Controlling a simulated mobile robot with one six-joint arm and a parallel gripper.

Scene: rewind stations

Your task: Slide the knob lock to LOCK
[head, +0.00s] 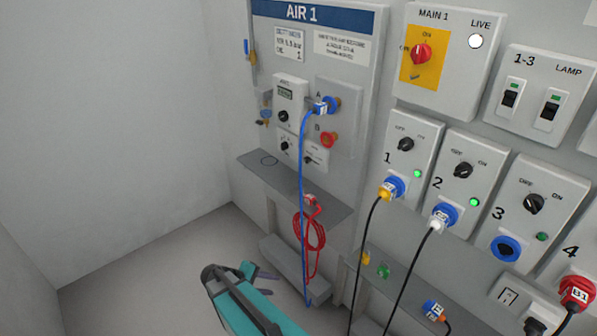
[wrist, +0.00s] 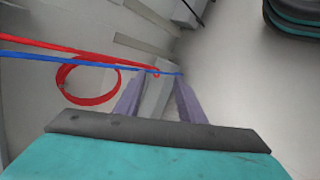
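The AIR 1 panel (head: 357,62) stands at the middle of the head view. On it are a regulator box (head: 289,92) with a small display and a dark knob (head: 283,116). Below are two small white boxes, one with a dark knob (head: 285,146) and one with a small dark control (head: 311,157). Their lettering is too small to read, so I cannot tell which is the knob lock or its position. My gripper (head: 264,280) is low in front of the panel, well below these controls. In the wrist view my gripper (wrist: 158,88) has its fingers apart with nothing held.
A blue hose (head: 302,180) hangs from port A, beside a coiled red hose (head: 309,230); the red coil (wrist: 88,80) also shows in the wrist view. A grey shelf (head: 300,190) juts out below the controls. Switch boxes with plugged cables fill the right. Floor at left is clear.

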